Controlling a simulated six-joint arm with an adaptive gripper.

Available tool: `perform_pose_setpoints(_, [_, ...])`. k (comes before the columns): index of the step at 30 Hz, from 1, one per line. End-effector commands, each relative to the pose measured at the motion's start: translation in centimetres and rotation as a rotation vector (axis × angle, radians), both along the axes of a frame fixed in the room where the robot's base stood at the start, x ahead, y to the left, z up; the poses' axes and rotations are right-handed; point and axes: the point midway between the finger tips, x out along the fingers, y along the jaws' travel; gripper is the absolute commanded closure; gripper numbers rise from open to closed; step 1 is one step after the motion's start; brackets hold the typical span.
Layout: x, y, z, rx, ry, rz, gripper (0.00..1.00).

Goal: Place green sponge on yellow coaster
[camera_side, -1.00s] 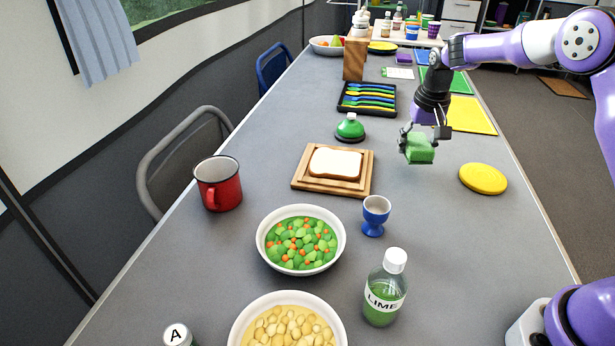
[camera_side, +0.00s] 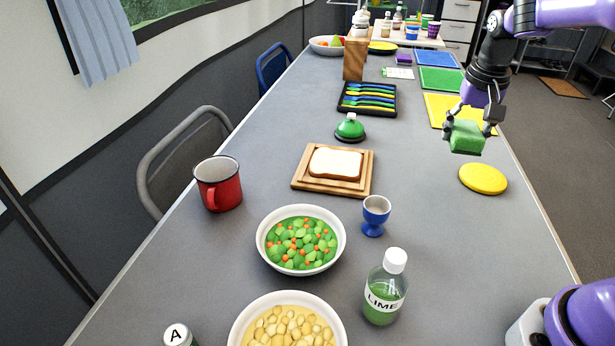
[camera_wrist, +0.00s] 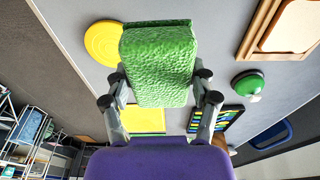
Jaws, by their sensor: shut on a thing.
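My gripper (camera_side: 472,122) is shut on the green sponge (camera_side: 466,138) and holds it in the air. In the wrist view the sponge (camera_wrist: 158,62) sits between the two fingers of my gripper (camera_wrist: 160,88). The yellow coaster (camera_side: 483,179), a round flat disc, lies on the table near its right edge. In the side view the sponge appears just above and slightly left of the coaster, apart from it. In the wrist view the coaster (camera_wrist: 101,43) shows beyond the sponge, to the left, partly hidden by it.
A yellow mat (camera_side: 440,112) lies behind the coaster. A wooden board (camera_side: 301,180) with bread, a green bell (camera_side: 350,128) and a blue egg cup (camera_side: 375,216) stand to the left. The grey table around the coaster is clear. The table's right edge is close.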

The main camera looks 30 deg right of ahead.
Motion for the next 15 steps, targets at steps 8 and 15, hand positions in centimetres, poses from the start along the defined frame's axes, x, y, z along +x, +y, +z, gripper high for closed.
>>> perform_pose_setpoints(8, [-1.5, -6.6, -4.0, 0.003, 0.004, -0.014, 0.58])
perform_pose_setpoints(15, [-2.0, -10.7, -6.4, 0.001, 0.001, -0.007, 0.58])
